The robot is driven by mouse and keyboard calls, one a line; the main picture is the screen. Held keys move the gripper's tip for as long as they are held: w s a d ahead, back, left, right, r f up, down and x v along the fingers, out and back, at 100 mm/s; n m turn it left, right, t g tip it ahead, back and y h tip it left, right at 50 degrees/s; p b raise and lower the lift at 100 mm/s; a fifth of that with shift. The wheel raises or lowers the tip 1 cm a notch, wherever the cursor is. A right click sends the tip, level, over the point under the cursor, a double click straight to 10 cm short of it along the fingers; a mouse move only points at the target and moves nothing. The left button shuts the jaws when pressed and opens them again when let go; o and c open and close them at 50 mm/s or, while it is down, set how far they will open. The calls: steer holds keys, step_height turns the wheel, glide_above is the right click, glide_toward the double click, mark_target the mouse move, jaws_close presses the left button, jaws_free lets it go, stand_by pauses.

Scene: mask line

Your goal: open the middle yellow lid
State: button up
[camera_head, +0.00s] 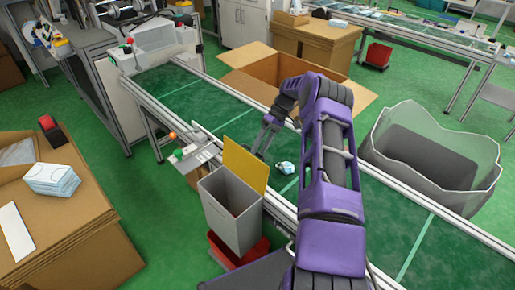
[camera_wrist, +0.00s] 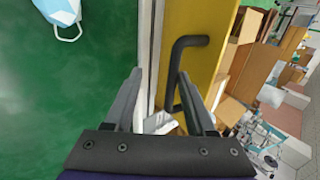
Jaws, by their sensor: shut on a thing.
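The yellow lid (camera_head: 246,165) stands raised, roughly upright, at the back edge of a grey bin (camera_head: 230,212), whose inside shows open. In the wrist view the yellow lid (camera_wrist: 200,25) has a black bar handle (camera_wrist: 188,42). My gripper (camera_head: 262,138) is at the lid's far side in the head view. In the wrist view my gripper (camera_wrist: 160,85) has its fingers on either side of the lid's edge and handle bar, shut on the lid. The exact contact is partly hidden by the fingers.
A green conveyor (camera_head: 195,98) with metal rails runs beside the bin. A blue mask (camera_head: 284,168) lies on it and also shows in the wrist view (camera_wrist: 62,10). A red crate (camera_head: 262,246) sits by the bin. A lined grey container (camera_head: 425,160) and an open cardboard box (camera_head: 245,84) stand beyond.

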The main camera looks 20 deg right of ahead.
steer(key=shift+o, duration=0.7)
steer(key=shift+d+f, duration=0.1)
steer(key=shift+d, duration=0.2)
steer(key=shift+a+r, duration=0.15)
steer(key=shift+r, duration=0.15)
steer(key=v, duration=0.7)
steer(key=shift+a+r, duration=0.15)
